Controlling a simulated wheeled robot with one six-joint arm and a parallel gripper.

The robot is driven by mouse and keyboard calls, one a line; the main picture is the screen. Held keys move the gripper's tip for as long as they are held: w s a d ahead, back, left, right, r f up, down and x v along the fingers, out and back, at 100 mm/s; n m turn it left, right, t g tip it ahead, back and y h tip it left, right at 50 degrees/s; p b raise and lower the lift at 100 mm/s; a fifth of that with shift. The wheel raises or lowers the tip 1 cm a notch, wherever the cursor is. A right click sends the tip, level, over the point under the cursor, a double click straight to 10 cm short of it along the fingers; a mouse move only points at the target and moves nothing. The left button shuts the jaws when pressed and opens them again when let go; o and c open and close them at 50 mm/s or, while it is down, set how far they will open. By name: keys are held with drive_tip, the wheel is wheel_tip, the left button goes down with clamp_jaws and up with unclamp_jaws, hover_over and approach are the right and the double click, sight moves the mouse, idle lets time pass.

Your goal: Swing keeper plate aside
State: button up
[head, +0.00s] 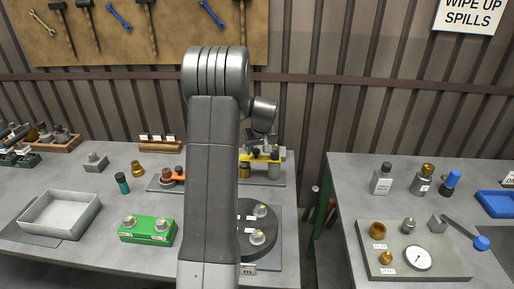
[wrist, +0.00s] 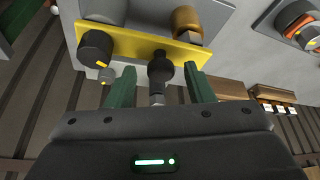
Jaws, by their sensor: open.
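The yellow keeper plate (wrist: 130,42) spans the upper middle of the wrist view. It also shows in the head view (head: 262,157), partly hidden behind my arm. A black knob with a grey stem (wrist: 159,70) stands at the plate's near edge. My gripper (wrist: 160,84) is open, with one green finger on each side of this knob. I cannot tell whether either finger touches it. A larger black knob (wrist: 96,46) is at the plate's left end, and a brass cylinder (wrist: 187,24) is beyond its right part.
A dark round turntable (head: 258,224) with grey-topped parts is in front of the fixture. A green block (head: 147,230) and a grey tray (head: 60,212) are on the left. A gap separates this table from the right table, which holds a dial gauge (head: 417,258).

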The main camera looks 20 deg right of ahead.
drive_tip(key=shift+w, duration=0.1)
clamp_jaws()
drive_tip(key=shift+s+f+b, duration=0.1)
drive_tip(key=shift+s+b, duration=0.1)
drive_tip(key=shift+b, duration=0.15)
drive_tip(key=n+b, duration=0.1)
drive_tip(key=s+n+y+b, duration=0.1)
drive_tip(key=n, duration=0.1)
drive_tip(key=shift+s+a+f, duration=0.1)
drive_tip(key=shift+s+a, duration=0.05)
drive_tip(key=shift+s, duration=0.1)
drive_tip(key=s+d+n+g+y+b, duration=0.2)
drive_tip(key=s+n, duration=0.3)
drive_tip(key=n, duration=0.6)
drive_tip(key=shift+s+d+r+g+y+b, duration=0.2)
drive_tip(key=shift+s+g+y+b, duration=0.15)
drive_tip(key=shift+y+b, duration=0.35)
